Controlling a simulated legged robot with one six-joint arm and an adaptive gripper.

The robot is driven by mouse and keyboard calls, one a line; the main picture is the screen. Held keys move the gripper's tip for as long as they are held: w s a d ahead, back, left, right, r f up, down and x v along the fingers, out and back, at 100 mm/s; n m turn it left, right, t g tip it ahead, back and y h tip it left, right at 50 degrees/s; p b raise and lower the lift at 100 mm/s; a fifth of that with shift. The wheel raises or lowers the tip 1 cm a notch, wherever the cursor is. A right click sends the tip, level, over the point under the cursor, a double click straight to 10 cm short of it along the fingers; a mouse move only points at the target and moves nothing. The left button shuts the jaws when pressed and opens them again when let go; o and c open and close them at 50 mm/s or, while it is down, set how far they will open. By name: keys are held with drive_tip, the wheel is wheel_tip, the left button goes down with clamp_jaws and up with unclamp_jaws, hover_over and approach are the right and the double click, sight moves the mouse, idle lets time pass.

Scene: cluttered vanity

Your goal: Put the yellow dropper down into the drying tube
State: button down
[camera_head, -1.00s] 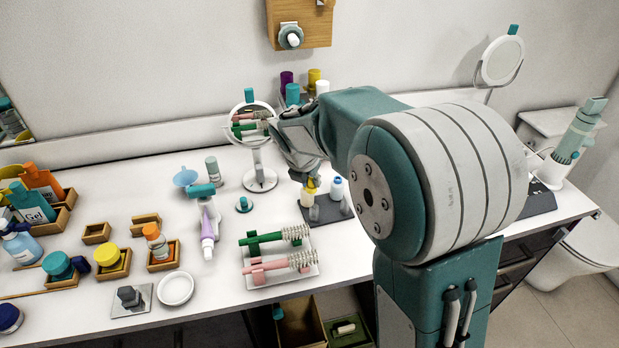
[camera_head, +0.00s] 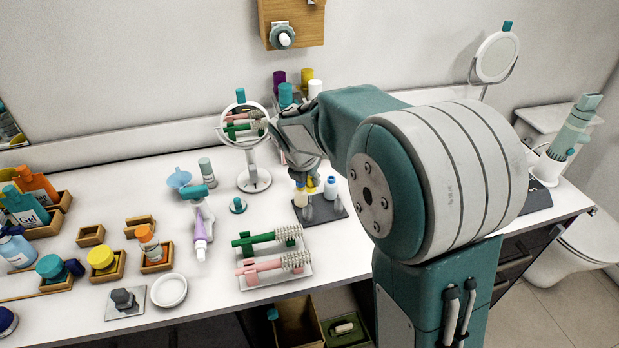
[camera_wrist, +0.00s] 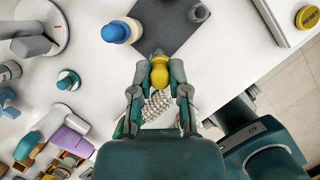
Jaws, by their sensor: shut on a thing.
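My gripper (camera_wrist: 159,90) is shut on the yellow dropper (camera_wrist: 159,74), whose rounded yellow bulb shows between the fingertips in the wrist view. In the head view my gripper (camera_head: 306,172) is above the dark mat (camera_head: 327,212), with the yellow dropper (camera_head: 312,184) partly hidden below it. Short grey upright tubes stand on the mat; one grey tube (camera_wrist: 199,13) stands apart from the dropper in the wrist view. I cannot tell which is the drying tube. The dropper's lower end is hidden, so I cannot tell whether it is inside a tube.
A white bottle with a blue cap (camera_head: 331,187) stands close to my gripper. A round mirror (camera_head: 246,125) stands behind and left. A tray with green and pink brushes (camera_head: 272,275) lies in front.

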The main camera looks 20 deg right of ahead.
sight(307, 191)
drive_tip(key=shift+a, duration=0.1)
drive_tip(key=shift+a+f, duration=0.2)
drive_tip(key=shift+f, duration=0.15)
drive_tip(key=shift+d+f, duration=0.15)
drive_tip(key=shift+f, duration=0.3)
drive_tip(key=shift+f, duration=0.95)
drive_tip(key=shift+a, duration=0.25)
idle(0.4)
drive_tip(key=shift+f, duration=1.1)
idle(0.5)
drive_tip(key=c, duration=0.5)
unclamp_jaws()
drive_tip(key=shift+c, duration=0.2)
